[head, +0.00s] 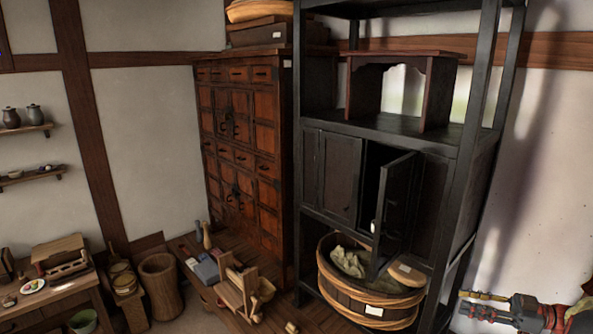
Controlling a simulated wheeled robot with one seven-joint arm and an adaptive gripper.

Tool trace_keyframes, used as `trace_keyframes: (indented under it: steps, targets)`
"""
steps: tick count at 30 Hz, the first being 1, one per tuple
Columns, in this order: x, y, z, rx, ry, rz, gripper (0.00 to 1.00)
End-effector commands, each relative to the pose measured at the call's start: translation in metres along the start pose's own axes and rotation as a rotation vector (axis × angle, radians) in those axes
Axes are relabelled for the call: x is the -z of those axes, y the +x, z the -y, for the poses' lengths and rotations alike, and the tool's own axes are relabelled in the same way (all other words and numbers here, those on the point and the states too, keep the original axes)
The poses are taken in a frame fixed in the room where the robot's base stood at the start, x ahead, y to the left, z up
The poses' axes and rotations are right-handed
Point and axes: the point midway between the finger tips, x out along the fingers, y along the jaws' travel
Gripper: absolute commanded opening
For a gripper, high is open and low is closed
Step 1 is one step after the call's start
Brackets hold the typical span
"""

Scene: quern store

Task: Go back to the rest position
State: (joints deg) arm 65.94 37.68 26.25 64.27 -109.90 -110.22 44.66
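My gripper (464,301) is at the lower right edge, in front of the pale wall and to the right of the black shelf unit. Its two thin fingers point left and stand apart, with nothing seen between them. The red and black part behind them is mine and is cut off by the picture edge. The gripper appears clear of the shelf unit and the tub.
The black shelf unit (470,155) has one cabinet door (396,205) swung open. A wooden tub (345,290) with cloth stands at its bottom. A brown chest (240,150) is behind. Low tables with small items fill the lower left.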

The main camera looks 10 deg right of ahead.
Motion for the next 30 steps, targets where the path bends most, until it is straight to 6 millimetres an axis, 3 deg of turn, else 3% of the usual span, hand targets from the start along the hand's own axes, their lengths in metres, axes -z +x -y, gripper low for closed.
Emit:
trace_keyframes:
  steps: [8, 16, 19, 24, 27, 30]
  targets:
    - [-0.024, -0.002, -0.042, -0.157, -0.078, 0.084, 0.32]
    - [-0.066, -0.022, -0.103, -0.443, -0.125, 0.203, 0.32]
    - [-0.083, -0.043, -0.131, -0.61, -0.128, 0.281, 0.32]
    - [-0.096, -0.097, -0.17, -0.934, -0.101, 0.471, 0.32]
    - [-0.097, -0.118, -0.176, -1.093, -0.055, 0.592, 0.32]
    - [-0.094, -0.131, -0.168, -1.224, 0.015, 0.712, 0.32]
